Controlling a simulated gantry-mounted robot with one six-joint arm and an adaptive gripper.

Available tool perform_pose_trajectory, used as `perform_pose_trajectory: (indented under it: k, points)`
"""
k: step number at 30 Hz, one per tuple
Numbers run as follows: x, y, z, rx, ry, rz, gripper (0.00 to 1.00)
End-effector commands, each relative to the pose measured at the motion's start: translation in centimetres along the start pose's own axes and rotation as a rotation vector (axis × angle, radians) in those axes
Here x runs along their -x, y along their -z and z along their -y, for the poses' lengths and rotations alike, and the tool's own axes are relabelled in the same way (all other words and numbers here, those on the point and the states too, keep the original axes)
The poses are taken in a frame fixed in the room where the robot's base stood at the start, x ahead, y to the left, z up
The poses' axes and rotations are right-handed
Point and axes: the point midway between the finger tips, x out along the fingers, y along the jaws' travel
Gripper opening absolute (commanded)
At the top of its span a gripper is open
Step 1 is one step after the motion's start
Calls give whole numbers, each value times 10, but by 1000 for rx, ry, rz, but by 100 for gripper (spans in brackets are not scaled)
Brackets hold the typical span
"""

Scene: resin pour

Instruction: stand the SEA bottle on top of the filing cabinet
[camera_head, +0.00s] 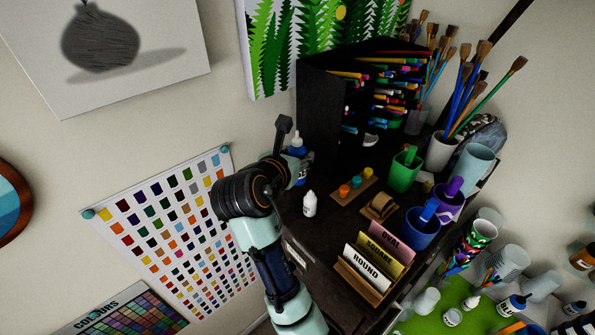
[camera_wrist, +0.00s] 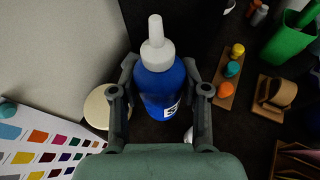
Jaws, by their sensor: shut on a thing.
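The SEA bottle is blue with a white nozzle cap, and part of a white label with an S shows in the wrist view (camera_wrist: 163,92). My gripper (camera_wrist: 163,99) is shut on its body, one finger on each side. In the head view the bottle (camera_head: 297,151) shows in part behind my wrist, over the back left of the dark filing cabinet top (camera_head: 330,222). It looks upright. Its base is hidden, so I cannot tell whether it touches the top.
A small white bottle (camera_head: 310,204) stands close by on the cabinet. A black pen rack (camera_head: 320,110) stands behind. The wall is close on the left.

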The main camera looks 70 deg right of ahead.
Motion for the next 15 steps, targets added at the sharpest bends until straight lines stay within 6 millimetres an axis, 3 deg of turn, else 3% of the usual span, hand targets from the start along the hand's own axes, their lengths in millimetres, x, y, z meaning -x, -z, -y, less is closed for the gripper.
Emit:
perform_pose_trajectory:
  k: [8,15]
  points:
    - [-6,14,0,1,1,0,4]
    - [-20,48,0,0,1,0,4]
